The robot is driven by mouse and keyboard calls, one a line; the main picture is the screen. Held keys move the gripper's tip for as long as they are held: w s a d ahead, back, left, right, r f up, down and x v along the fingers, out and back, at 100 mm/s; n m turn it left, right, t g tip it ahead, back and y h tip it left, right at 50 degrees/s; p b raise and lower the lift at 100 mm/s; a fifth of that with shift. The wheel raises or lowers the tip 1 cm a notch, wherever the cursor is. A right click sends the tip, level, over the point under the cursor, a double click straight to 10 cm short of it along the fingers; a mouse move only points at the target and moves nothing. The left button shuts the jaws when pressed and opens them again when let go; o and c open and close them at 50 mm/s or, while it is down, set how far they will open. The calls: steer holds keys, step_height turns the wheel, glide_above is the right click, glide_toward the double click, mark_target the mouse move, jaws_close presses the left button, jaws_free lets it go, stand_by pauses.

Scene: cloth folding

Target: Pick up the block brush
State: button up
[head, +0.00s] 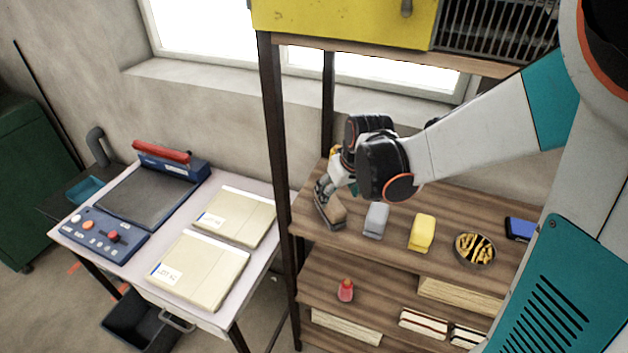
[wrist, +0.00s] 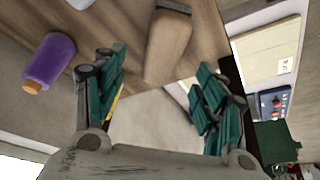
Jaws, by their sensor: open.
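The block brush (head: 330,213) looks like a brown wooden block with a dark underside. It lies near the left end of the wooden shelf's upper board. In the wrist view the brown block (wrist: 168,45) shows at top centre, just beyond and between my fingers. My gripper (head: 324,188) is over the brush in the head view, pointing down and hiding its far end. I cannot tell whether a finger touches the brush.
A grey block (head: 376,220), a yellow block (head: 422,232) and a round tin (head: 475,249) stand right of the brush. A purple bottle (wrist: 48,60) is left of my fingers in the wrist view. A shelf post (head: 277,170) stands to the left, before a table (head: 190,240).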

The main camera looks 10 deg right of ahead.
mark_target(332, 202)
steer(key=shift+a+b+x, duration=0.2)
steer(key=shift+b+x, duration=0.35)
steer(key=shift+x, duration=3.35)
steer(key=shift+s+f+b, duration=0.15)
steer(key=shift+f+b, duration=0.15)
steer(key=shift+b, duration=0.1)
steer(key=shift+c, duration=0.2)
steer(key=c, duration=1.3)
steer(key=shift+o, duration=0.2)
steer(key=shift+r, duration=0.1)
steer(key=shift+r+p, duration=0.3)
steer(key=shift+p, duration=0.25)
step_height(332, 202, up, 10)
steer(key=shift+f+p, duration=0.1)
steer(key=shift+p, duration=0.6)
